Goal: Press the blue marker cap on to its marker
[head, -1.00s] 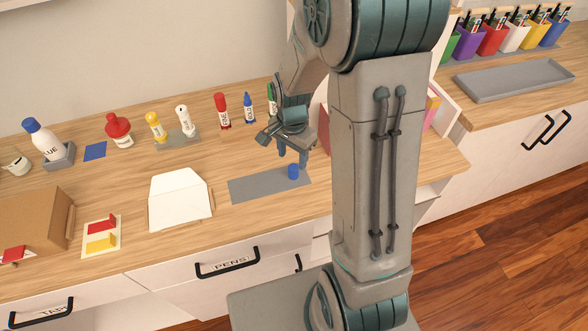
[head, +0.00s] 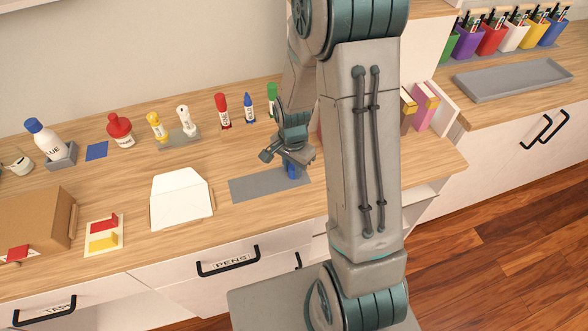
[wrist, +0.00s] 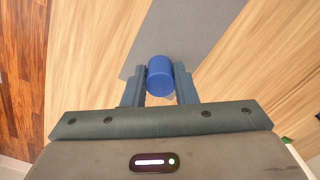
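The blue marker cap (head: 292,172) stands on a grey mat (head: 258,187) near the front of the desk. My gripper (head: 292,164) is down at the cap, with a finger on each side of it. In the wrist view the cap (wrist: 160,77) fills the space between the fingertips (wrist: 160,85), with no clear gap at either side. The cap looks upright and still at mat level. The blue marker (head: 249,107) stands upright at the back of the desk, its narrow blue tip bare and pointing up.
A red marker (head: 222,111) stands left of the blue one, and a green marker (head: 272,98) stands right, close behind my arm. A white envelope (head: 181,198) lies left of the mat. White and yellow bottles, a red-capped bottle (head: 120,131) and a glue bottle (head: 46,141) stand farther left.

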